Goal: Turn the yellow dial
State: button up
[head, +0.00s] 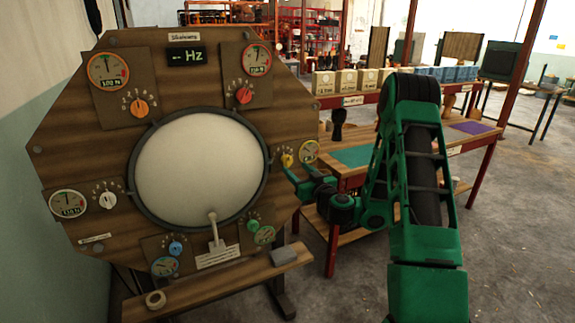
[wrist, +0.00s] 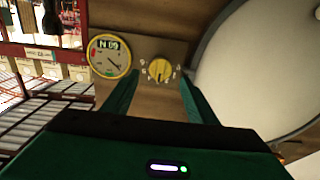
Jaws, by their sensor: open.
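The yellow dial (head: 287,160) is a small knob at the right edge of the octagonal wooden panel (head: 90,150), beside a yellow-rimmed gauge (head: 309,151). In the wrist view the yellow dial (wrist: 159,69) sits on a brown plate with small marks around it, next to the same gauge (wrist: 109,56). My gripper (wrist: 158,88) is open, its two green fingers reaching toward the plate on either side of the dial, apart from it in the picture. In the head view my gripper (head: 290,180) is at the panel's right edge, just below the dial, partly hidden by its own wrist.
A large white drumhead (head: 200,165) fills the panel's middle. Orange (head: 139,106), red (head: 244,95), white (head: 108,200), blue (head: 176,247) and green (head: 253,225) dials surround it. A lever (head: 214,230) stands at its bottom. A workbench (head: 420,155) with small boxes is at the right.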

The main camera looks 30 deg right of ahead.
aim_at(288, 161)
jog(key=shift+w+a+r, duration=0.1)
jog(key=shift+w+r, duration=0.05)
jog(key=shift+w, duration=0.35)
jog(key=shift+w+a+r, duration=0.1)
jog(key=shift+w, duration=0.4)
jog(key=shift+w+d, duration=0.15)
jog(key=shift+w, duration=2.3)
jog(key=shift+f, duration=0.1)
jog(key=c, duration=1)
